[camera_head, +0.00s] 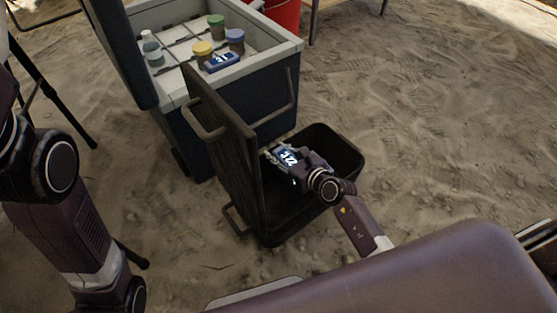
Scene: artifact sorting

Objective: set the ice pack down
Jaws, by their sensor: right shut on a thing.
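My right gripper (279,157) reaches in from the lower right, over and into the mouth of a dark open box (350,147). It is shut on an ice pack (289,155), dark blue with white lettering. The gripper covers part of the pack, and I cannot tell whether the pack touches the box floor. A similar dark blue pack (221,62) lies inside the open cooler (262,66). My left arm's links show at the left edge, but its gripper is out of the picture.
The box's lid (226,140) stands upright on its left side, between box and cooler. Several small jars with coloured lids, including a yellow one (202,48), stand in the cooler's divided top. A red bucket (283,14) is behind. Sandy ground at right is clear.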

